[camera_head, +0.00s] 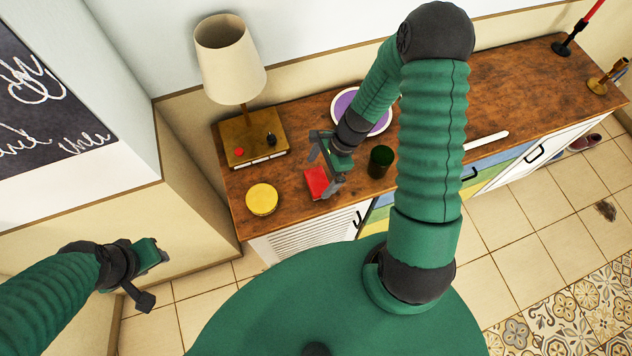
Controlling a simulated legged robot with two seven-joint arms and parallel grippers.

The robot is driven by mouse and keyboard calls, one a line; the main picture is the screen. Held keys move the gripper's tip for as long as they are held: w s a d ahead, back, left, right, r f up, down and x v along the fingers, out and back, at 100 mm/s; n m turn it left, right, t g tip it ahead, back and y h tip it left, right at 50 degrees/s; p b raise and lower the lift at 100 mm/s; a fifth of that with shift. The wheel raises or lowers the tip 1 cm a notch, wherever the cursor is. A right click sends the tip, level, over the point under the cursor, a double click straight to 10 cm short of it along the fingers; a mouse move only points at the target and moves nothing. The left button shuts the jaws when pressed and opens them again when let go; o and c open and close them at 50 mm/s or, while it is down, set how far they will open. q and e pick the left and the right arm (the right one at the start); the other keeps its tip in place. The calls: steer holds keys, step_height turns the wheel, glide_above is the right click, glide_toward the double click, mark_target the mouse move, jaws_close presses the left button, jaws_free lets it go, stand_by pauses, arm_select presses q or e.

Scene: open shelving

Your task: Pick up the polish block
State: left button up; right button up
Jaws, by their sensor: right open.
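A small red block (316,183), which I take to be the polish block, lies on the brown wooden cabinet top near its front edge. My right gripper (323,173) is open, with its fingers just above and beside the block. One finger is at the block's right side. I cannot tell whether it touches the block. My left gripper (156,279) is open and empty at the lower left, out over the floor and away from the cabinet.
A yellow round tin (262,199) stands left of the block and a dark green cup (380,161) right of it. Behind are a lamp (230,65) on a wooden base (245,132) and a purple-centred plate (375,127). The wooden top (510,90) has free room at right.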

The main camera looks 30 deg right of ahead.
mark_target(318, 179)
steer(key=x, duration=0.2)
steer(key=d+x, duration=0.1)
steer(key=x, duration=0.1)
steer(key=shift+w+a+f, duration=0.15)
steer(key=shift+f, duration=0.4)
steer(key=shift+d, duration=0.25)
steer(key=shift+a, duration=0.35)
steer(key=c, duration=1.4)
arm_select(q)
steer(key=shift+w+d+r, duration=0.1)
steer(key=shift+d+r, duration=0.25)
arm_select(e)
steer(key=shift+d, duration=0.15)
arm_select(q)
steer(key=shift+d, duration=0.1)
arm_select(e)
steer(key=shift+d+r, duration=0.1)
